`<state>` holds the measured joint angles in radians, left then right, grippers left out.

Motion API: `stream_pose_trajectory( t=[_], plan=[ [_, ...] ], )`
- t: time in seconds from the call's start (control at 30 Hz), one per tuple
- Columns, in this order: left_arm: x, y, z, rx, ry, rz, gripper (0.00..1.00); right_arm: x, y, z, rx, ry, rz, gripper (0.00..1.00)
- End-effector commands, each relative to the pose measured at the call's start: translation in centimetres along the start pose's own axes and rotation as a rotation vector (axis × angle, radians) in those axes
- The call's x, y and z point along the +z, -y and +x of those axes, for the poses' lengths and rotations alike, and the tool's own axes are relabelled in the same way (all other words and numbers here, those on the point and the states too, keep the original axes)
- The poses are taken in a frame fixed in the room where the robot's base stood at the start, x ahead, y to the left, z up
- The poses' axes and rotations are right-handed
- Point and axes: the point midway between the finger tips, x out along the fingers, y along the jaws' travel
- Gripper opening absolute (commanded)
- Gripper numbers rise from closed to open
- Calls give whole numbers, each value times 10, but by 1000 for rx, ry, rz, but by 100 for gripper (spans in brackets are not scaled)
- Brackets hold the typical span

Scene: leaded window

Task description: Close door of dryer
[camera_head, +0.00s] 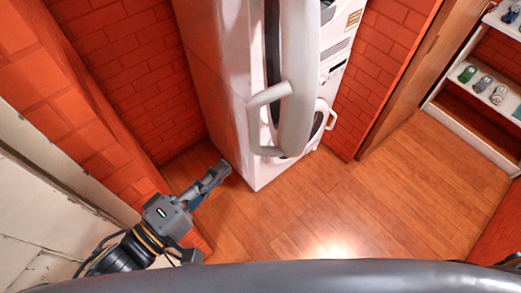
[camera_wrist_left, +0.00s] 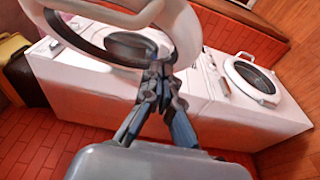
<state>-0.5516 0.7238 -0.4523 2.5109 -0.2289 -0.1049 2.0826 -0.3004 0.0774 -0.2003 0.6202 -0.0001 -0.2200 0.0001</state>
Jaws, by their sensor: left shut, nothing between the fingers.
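A white dryer (camera_head: 220,65) stands stacked with a second white machine against the brick wall. Its round door (camera_head: 298,75) stands open and shows nearly edge-on in the head view, with a pale curved handle (camera_head: 255,118). The left wrist view shows the open door's white ring (camera_wrist_left: 185,35) in front of the dryer's round opening (camera_wrist_left: 130,45). My left gripper (camera_head: 222,170) is shut and empty, left of the door in the head view. In the wrist view its fingertips (camera_wrist_left: 160,72) overlap the door's rim; I cannot tell whether they touch. My right gripper is out of view.
The other machine has a round door with a dark window (camera_wrist_left: 255,77), which looks shut. Brick walls (camera_head: 125,55) stand close on the left. A white shelf (camera_head: 470,120) with small toy cars is at the right. The wooden floor (camera_head: 400,200) in front is clear.

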Motion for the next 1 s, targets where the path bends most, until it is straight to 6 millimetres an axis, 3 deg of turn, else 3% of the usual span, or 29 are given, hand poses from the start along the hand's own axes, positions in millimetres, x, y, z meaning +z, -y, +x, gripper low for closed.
stream_pose_trajectory(
  t=[0.07,0.27,0.4,0.5,0.7,1.0],
  plan=[
    [0,0,10,6,1,5,0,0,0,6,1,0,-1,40],
    [0,-4,39,4,1,5,0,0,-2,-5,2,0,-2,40],
    [0,-6,63,2,0,4,0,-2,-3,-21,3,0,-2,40],
    [13,-5,74,1,0,-1,0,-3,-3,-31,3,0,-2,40],
    [26,-2,87,0,-1,1,0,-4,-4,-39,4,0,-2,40],
    [28,0,89,-1,0,2,0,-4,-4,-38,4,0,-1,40]
  ],
)
